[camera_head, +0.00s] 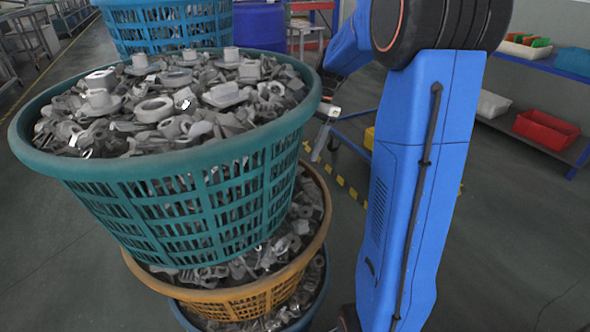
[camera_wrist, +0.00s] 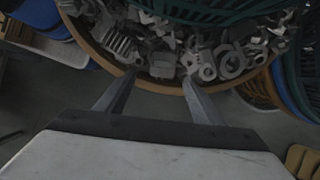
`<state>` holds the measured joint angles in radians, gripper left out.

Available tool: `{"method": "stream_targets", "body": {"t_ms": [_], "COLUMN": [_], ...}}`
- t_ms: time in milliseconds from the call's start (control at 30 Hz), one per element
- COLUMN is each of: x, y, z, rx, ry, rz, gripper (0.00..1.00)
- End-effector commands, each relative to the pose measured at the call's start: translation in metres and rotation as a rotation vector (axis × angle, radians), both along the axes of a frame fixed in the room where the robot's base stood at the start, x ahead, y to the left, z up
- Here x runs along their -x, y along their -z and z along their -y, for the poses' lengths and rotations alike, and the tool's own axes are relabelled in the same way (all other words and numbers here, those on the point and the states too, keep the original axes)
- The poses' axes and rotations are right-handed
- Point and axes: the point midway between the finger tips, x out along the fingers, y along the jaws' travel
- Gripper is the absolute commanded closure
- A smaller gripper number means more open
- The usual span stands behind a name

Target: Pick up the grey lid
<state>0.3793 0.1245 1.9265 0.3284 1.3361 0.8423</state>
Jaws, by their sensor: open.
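I cannot single out a grey lid with certainty. Many loose grey metal parts (camera_head: 180,105) fill the top green basket, among them round flanged pieces with raised hubs, such as one at its right (camera_head: 225,94). My gripper (camera_wrist: 159,77) is open, with nothing between its two fingers. In the wrist view its fingertips point toward the rim of an orange-brown basket (camera_wrist: 95,52) full of similar grey parts (camera_wrist: 195,58).
The green basket (camera_head: 185,195) is stacked on an orange basket (camera_head: 240,303), with a blue one (camera_head: 290,325) below. Another blue basket (camera_head: 170,25) and a blue barrel (camera_head: 260,25) stand behind. Shelves with a red bin (camera_head: 547,129) are at right. Floor (camera_head: 510,250) at lower right is clear.

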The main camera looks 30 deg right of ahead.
Motion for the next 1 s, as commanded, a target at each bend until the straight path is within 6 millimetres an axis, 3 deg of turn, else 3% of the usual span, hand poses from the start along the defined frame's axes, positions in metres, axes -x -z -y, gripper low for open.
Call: {"method": "stream_targets", "body": {"t_ms": [300, 667, 833, 867, 1000], "x": [-0.002, -0.001, -0.001, -0.001, -0.001], "y": [0.037, 0.044, 0.044, 0.044, 0.044], "z": [-0.016, -0.019, -0.018, -0.018, -0.018], "rx": [-0.001, 0.0, 0.0, 0.0, 0.0], "ry": [-0.001, 0.0, 0.0, 0.0, 0.0], "rz": [-0.002, -0.001, -0.001, -0.001, -0.001], "gripper": [0.38, 0.38, 0.79, 0.83, 0.84]}}
